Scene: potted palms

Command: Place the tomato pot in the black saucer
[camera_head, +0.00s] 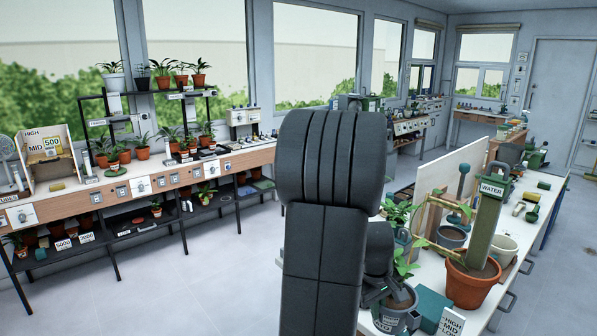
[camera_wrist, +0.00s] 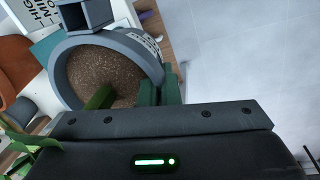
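A grey pot (camera_head: 398,318) with a white label and a leafy green plant stands at the near left end of the right bench, partly behind my arm. The wrist view shows the grey pot (camera_wrist: 72,50) close up, with brown soil and a thick green stem. I cannot read its label well enough to confirm it as the tomato pot. My gripper (camera_wrist: 160,90) is at the pot's rim, with green finger pads on both sides of the wall; they look closed on it. In the head view my arm hides most of the gripper. I cannot make out a black saucer.
A terracotta pot (camera_head: 474,283) with a tall plant stands close right of the grey pot. A teal box (camera_head: 432,304) and a HIGH-MID-LOW sign (camera_head: 451,322) are beside it. A green WATER column (camera_head: 482,228) rises behind. The left bench (camera_head: 100,204) holds many plants; open floor lies between.

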